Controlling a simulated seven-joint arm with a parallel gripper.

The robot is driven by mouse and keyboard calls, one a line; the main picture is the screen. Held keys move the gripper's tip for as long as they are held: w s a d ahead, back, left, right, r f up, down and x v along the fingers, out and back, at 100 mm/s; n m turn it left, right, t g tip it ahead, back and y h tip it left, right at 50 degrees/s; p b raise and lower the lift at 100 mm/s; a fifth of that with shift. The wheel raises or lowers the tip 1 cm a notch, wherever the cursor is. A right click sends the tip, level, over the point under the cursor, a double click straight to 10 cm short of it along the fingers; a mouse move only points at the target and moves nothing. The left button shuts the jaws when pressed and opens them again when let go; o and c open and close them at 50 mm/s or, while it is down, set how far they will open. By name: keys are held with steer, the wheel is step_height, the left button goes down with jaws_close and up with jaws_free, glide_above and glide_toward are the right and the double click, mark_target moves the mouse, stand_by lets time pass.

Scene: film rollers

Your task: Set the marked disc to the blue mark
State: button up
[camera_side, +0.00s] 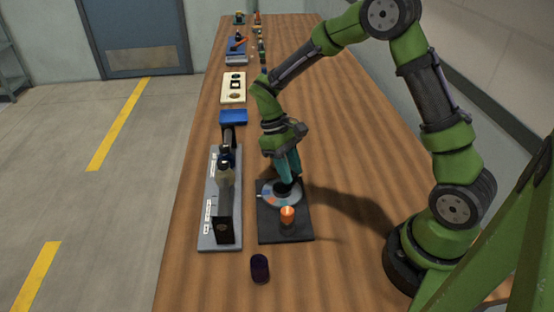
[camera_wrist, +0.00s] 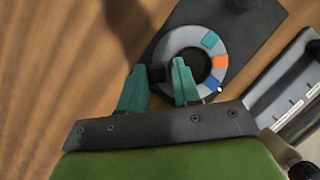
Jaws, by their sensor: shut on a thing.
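The grey marked disc (camera_side: 268,187) lies flat on a dark base plate (camera_side: 267,228) in the side view. In the wrist view the disc (camera_wrist: 172,45) carries a teal mark (camera_wrist: 210,40), an orange mark (camera_wrist: 221,62) and a blue mark (camera_wrist: 211,86) around a dark hub (camera_wrist: 197,66). A small white spot (camera_wrist: 219,90) sits at the rim beside the blue mark. My gripper (camera_wrist: 158,75) has its teal fingers around a small black block (camera_wrist: 156,73) at the disc's edge. In the side view my gripper (camera_side: 289,182) is down at the disc, hiding part of it.
An orange-topped post (camera_side: 287,215) stands on the same plate, close in front of the disc. A grey fixture (camera_side: 206,240) with upright parts is on the left. A dark cylinder (camera_side: 260,268) stands nearer the camera. Wooden tabletop is clear to the right.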

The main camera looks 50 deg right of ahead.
steer(key=shift+d+f, duration=0.1)
steer(key=shift+d, duration=0.35)
steer(key=o, duration=0.8)
steer(key=shift+o, duration=0.4)
steer(key=shift+a, duration=0.1)
steer(key=shift+a, duration=0.1)
steer(key=v, duration=1.7)
steer(key=shift+s, duration=0.1)
